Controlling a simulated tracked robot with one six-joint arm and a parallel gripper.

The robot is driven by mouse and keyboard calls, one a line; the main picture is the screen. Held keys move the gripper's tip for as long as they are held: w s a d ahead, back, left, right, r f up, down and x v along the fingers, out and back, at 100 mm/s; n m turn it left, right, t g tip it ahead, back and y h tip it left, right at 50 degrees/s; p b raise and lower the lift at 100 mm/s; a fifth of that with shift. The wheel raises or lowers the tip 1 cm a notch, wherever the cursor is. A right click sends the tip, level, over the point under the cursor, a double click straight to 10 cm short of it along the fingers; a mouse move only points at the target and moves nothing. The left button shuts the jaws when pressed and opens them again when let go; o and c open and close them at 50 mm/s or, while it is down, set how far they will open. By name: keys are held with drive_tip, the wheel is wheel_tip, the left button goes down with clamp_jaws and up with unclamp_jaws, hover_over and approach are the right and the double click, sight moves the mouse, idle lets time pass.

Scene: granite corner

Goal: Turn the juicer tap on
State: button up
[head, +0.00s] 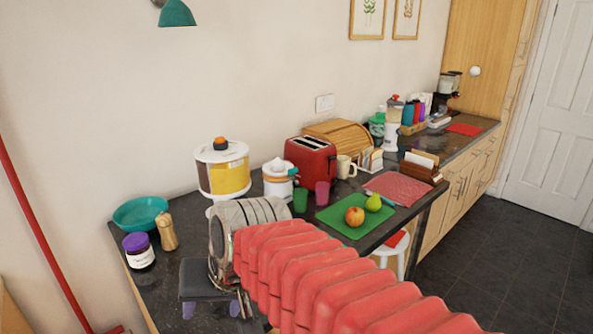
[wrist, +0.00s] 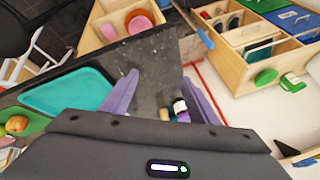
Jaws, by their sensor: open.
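The juicer (head: 279,180), small and white with an orange band and a pointed top, stands on the dark counter between the white-and-yellow pot and the red toaster in the head view. Its tap is too small to make out. My gripper (head: 212,308) is open and empty, low at the near left of the counter, well apart from the juicer. Its purple fingers also show in the wrist view (wrist: 163,97), spread over the dark counter. I cannot make out the juicer in the wrist view.
The white-and-yellow pot (head: 222,172), red toaster (head: 311,160), green cup (head: 300,200) and pink cup (head: 322,194) crowd the juicer. A teal bowl (head: 140,212), purple-lidded jar (head: 138,250) and wooden mill (head: 166,232) stand left. A green board (head: 340,222) holds fruit.

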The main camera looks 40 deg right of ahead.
drive_tip(key=w+d+r+m+t+y, duration=0.1)
drive_tip(key=w+d+r+m+t, duration=0.1)
drive_tip(key=w+d+m, duration=0.7)
drive_tip(key=w+d+r+m+t+y, duration=0.1)
drive_tip(key=w+d+r+m, duration=0.2)
drive_tip(key=w+d+m, duration=0.7)
drive_tip(key=m+t+h, duration=0.3)
drive_tip(key=m+t, duration=0.2)
drive_tip(key=m, duration=0.7)
approach(294, 169)
drive_tip(key=v, duration=0.5)
drive_tip(key=shift+s+d, duration=0.15)
drive_tip(key=shift+d, duration=0.1)
drive_tip(key=shift+f, duration=0.1)
drive_tip(key=x, duration=1.3)
drive_tip(key=shift+w+a, duration=0.25)
drive_tip(key=shift+w, duration=0.15)
drive_tip(key=shift+c, duration=0.5)
